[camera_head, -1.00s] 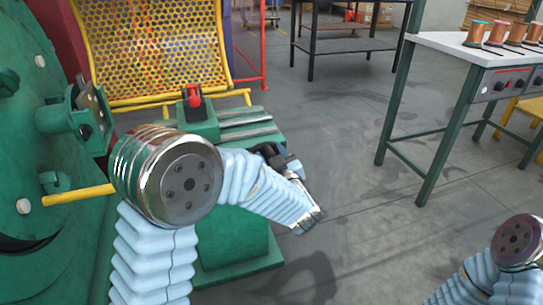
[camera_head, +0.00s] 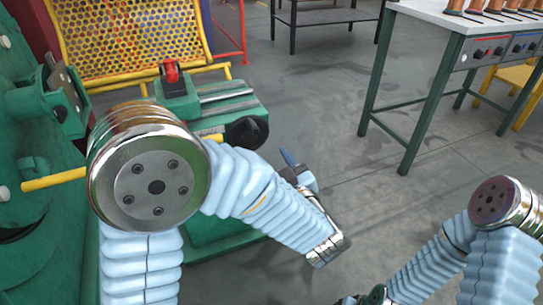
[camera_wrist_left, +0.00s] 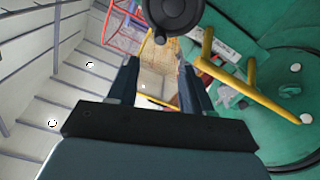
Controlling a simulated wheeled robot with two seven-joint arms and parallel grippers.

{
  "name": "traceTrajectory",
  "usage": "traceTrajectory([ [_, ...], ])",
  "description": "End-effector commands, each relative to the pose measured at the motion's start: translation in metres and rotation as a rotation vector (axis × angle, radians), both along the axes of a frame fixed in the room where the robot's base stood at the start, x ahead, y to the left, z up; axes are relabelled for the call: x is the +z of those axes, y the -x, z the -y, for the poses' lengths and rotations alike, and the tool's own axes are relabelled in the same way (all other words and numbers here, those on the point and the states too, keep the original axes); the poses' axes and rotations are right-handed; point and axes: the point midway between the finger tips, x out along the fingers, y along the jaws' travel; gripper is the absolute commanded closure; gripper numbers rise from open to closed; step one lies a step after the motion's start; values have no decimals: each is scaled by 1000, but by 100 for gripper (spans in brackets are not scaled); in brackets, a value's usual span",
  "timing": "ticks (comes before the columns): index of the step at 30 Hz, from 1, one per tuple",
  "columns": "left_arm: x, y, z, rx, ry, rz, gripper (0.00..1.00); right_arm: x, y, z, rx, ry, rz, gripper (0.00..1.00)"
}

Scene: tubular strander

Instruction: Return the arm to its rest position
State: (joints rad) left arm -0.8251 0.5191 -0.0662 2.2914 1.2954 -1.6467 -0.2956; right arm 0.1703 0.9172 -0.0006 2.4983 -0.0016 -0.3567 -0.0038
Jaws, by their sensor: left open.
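My left arm comes in from the left in the head view, with its light blue sleeve bent across the green machine (camera_head: 215,230). My left gripper (camera_head: 300,172) shows small beyond the forearm, over the grey floor and to the right of the machine. In the left wrist view its two dark fingers stand apart, and the gripper (camera_wrist_left: 158,72) has nothing between them. My right arm shows at the lower right of the head view, but I cannot make out its gripper.
A red-topped clamp (camera_head: 171,72) and a yellow perforated guard (camera_head: 125,40) stand at the machine. A yellow bar (camera_head: 55,179) juts out near my left arm. A bench (camera_head: 430,25) with copper spools stands right. Open floor (camera_head: 310,110) lies between.

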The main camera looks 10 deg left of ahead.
Motion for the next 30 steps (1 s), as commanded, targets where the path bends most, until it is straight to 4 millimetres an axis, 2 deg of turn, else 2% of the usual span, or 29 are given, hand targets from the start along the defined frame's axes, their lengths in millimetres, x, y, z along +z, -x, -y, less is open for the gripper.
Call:
traceTrajectory([
  [11,-1,-2,-1,-3,0,-4,50,1,0,0,0,0,0,23],
  [14,-17,-15,-3,-46,1,-47,50,5,0,0,1,-1,0,23],
  [17,-63,-39,-9,-164,21,-172,50,15,1,-2,3,-2,-1,23],
  [19,-115,-51,-14,-280,57,-322,50,24,1,-3,5,-4,-2,23],
  [20,-141,-51,-16,-333,82,-399,50,28,2,-4,7,-5,-2,23],
  [21,-176,-45,-19,-404,122,-509,50,33,2,-5,9,-6,-2,23],
  [23,-225,-25,-22,-500,192,-677,50,40,2,-6,10,-8,-4,23],
  [24,-253,-6,-24,-558,243,-787,50,44,3,-7,13,-9,-4,23],
  [25,-272,10,-25,-597,282,-865,50,47,3,-7,13,-10,-4,23],
  [27,-305,51,-25,-678,372,-1031,50,52,4,-9,16,-11,-5,23],
  [30,-332,105,-25,-768,481,-1213,50,58,4,-10,18,-13,-6,23],
])
